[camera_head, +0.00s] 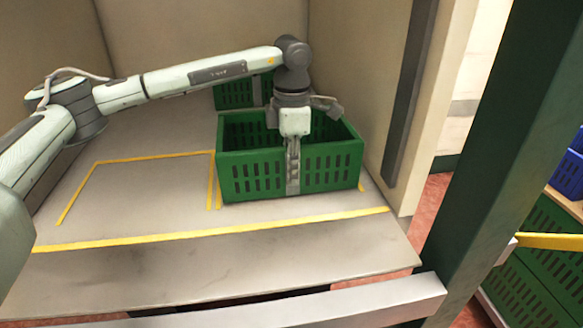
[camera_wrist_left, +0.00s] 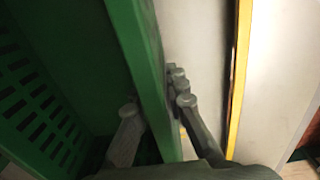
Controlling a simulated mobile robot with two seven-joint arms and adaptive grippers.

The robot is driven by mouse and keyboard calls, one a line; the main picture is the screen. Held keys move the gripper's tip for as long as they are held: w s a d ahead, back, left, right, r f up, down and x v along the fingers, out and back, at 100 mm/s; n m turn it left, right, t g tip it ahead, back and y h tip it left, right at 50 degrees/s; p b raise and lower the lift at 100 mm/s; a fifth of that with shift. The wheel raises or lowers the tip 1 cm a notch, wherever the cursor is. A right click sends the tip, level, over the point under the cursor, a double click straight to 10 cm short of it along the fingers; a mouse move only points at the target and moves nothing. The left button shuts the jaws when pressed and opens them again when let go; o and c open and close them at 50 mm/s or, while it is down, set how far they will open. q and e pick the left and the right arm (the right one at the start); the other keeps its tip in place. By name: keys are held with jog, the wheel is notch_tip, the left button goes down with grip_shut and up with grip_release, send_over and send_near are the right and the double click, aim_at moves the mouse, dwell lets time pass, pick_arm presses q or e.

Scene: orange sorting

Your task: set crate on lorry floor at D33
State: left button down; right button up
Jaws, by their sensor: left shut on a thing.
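A green slatted crate (camera_head: 260,180) sits upright and looks empty at the right of the lorry floor (camera_head: 120,125), over yellow marking lines. I cannot tell whether its base touches the floor. My left gripper (camera_head: 293,180) points down and is shut on the crate's front wall. In the left wrist view the fingers (camera_wrist_left: 155,120) straddle the green wall (camera_wrist_left: 140,60), one inside and one outside. No D33 label is readable. My right gripper is not in view.
Another green crate (camera_head: 235,95) stands behind. An empty yellow-outlined bay (camera_head: 140,159) lies to the left. A yellow line (camera_head: 210,233) runs along the front. The lorry's side wall (camera_head: 352,75) is close on the right, with a dark green post (camera_head: 500,150) nearer.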

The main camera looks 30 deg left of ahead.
pick_arm(q)
jog(key=c, duration=1.5)
grip_release()
jog(key=shift+o, duration=0.2)
notch_tip(320, 180, up, 12)
jog(key=shift+d+r, duration=0.1)
